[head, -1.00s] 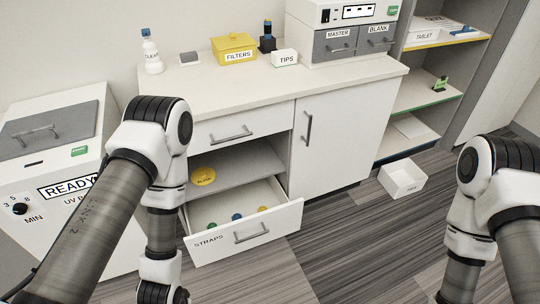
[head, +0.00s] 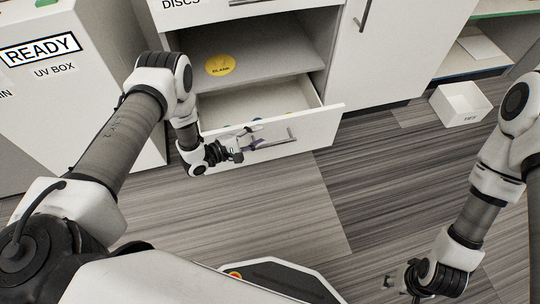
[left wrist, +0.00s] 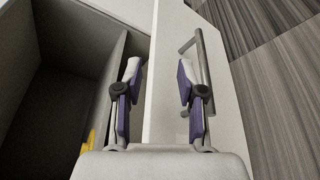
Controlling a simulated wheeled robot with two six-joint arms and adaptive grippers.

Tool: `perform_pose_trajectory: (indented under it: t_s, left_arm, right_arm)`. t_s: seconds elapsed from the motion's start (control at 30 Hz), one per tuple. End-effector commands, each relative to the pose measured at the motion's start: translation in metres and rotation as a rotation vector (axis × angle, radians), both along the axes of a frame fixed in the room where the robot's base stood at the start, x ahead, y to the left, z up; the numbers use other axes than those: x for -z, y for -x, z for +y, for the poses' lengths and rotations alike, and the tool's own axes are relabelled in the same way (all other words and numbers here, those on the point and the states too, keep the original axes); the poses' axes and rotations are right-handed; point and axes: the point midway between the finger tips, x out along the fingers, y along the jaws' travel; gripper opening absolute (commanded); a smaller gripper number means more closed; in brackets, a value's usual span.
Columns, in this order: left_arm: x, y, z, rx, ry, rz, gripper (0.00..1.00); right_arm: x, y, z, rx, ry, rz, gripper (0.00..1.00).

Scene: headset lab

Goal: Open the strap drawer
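The strap drawer (head: 310,127) stands open at the bottom of the white cabinet, with a bar handle (head: 275,141) on its front. Small coloured items show partly inside it; its label is hidden behind my left gripper. My left gripper (head: 243,143) is at the drawer front, left of the handle's middle. In the left wrist view its two fingers (left wrist: 157,90) are apart with nothing clamped between them. One finger is near the handle (left wrist: 203,65), and whether they touch is unclear. My right gripper (head: 392,283) hangs low over the floor, far from the drawer; its fingers are too small to judge.
An open shelf with a yellow disc (head: 220,65) is above the drawer. The UV box (head: 75,90) stands at left. Floor before the drawer is clear.

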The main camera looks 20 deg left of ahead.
Motion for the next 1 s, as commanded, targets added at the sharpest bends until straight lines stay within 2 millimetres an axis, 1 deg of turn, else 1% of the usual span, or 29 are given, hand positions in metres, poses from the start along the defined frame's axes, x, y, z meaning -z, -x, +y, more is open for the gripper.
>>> perform_pose_trajectory:
  t_s: [0.03, 0.1, 0.17, 0.23, 0.3, 0.37, 0.6, 0.7, 0.97, 1.0]
  left_arm:
    - [0.045, 0.007, 0.007, -0.011, -0.004, 0.016, 0.39]
    - [0.065, 0.017, 0.011, -0.02, -0.006, 0.039, 0.39]
    - [0.073, 0.021, 0.013, -0.023, -0.008, 0.048, 0.39]
    - [0.075, 0.022, 0.011, -0.022, -0.008, 0.054, 0.39]
    - [0.075, 0.017, 0.007, -0.021, -0.008, 0.054, 0.39]
    - [0.077, 0.009, 0.001, -0.022, -0.009, 0.051, 0.39]
    - [0.088, -0.026, -0.026, -0.02, -0.009, 0.053, 0.39]
    - [0.089, -0.034, -0.032, -0.022, -0.01, 0.054, 0.39]
    - [0.088, -0.037, -0.034, -0.024, -0.009, 0.056, 0.39]
    - [0.088, -0.037, -0.034, -0.024, -0.009, 0.056, 0.29]
  right_arm:
    - [0.035, 0.0, 0.0, 0.0, 0.0, 0.0, 0.4]
    - [0.044, 0.0, 0.0, 0.0, 0.0, 0.0, 0.4]
    - [0.047, 0.0, 0.0, 0.0, 0.0, 0.0, 0.4]
    - [0.047, 0.0, 0.0, 0.0, 0.0, 0.0, 0.4]
    - [0.047, 0.0, 0.0, 0.0, 0.0, -0.001, 0.4]
    - [0.05, 0.0, 0.0, 0.0, 0.0, -0.001, 0.4]
    - [0.065, 0.0, 0.0, 0.0, 0.0, -0.001, 0.4]
    - [0.067, 0.0, 0.0, 0.0, 0.0, -0.001, 0.4]
    - [0.067, 0.0, 0.0, 0.0, 0.0, -0.001, 0.4]
    - [0.067, 0.0, 0.0, 0.0, 0.0, -0.001, 0.4]
